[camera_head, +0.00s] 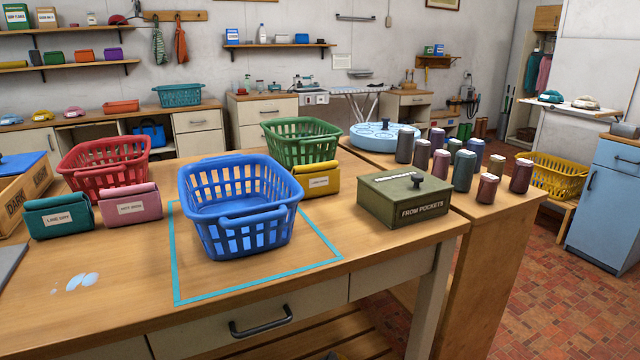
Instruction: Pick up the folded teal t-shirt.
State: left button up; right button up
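No item in view is plainly a folded teal t-shirt. A teal folded-looking bundle (58,216) with a white label lies at the left of the wooden table, beside a similar pink bundle (131,205); I cannot tell whether it is a shirt or a pouch. A small teal item (551,96) sits on a white shelf at the right, too small to identify. A blue basket (238,239) stands inside a teal tape outline on the table and looks empty. Neither of my grippers is in view.
A red basket (103,168), a green basket (300,143) and a yellow bundle (318,180) stand around the blue basket. A green box (403,205) is at the table's right. Several dark canisters (464,170) stand beyond it. The table's front is mostly clear, with a wet spot (82,281).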

aim_at(71, 213)
jog(key=u, duration=1.35)
jog(key=i+u, duration=0.3)
jog(key=u, duration=0.2)
